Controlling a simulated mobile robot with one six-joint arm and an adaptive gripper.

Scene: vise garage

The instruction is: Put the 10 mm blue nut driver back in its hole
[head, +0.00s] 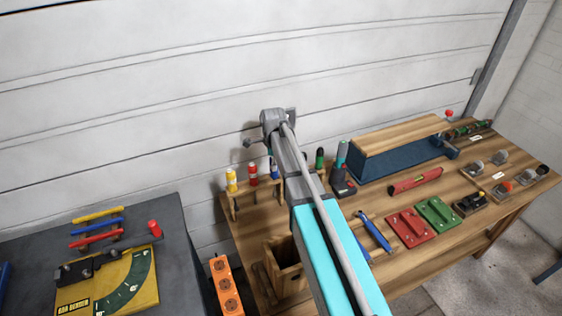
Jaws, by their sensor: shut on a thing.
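The blue nut driver (274,170) shows as a short strip of blue handle just left of my forearm, at the wooden rack (236,205). My gripper (271,154) is below my wrist, mostly hidden behind my arm, and is shut on the blue nut driver at the top of its handle. The driver looks roughly upright. Its shaft and the hole are hidden, so I cannot tell whether it is in the hole. A green driver (319,158) stands right of my arm.
An open wooden box (285,268) sits at the front of the wooden bench. A grey table (165,215) with a bender stands left. The white wall is close behind.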

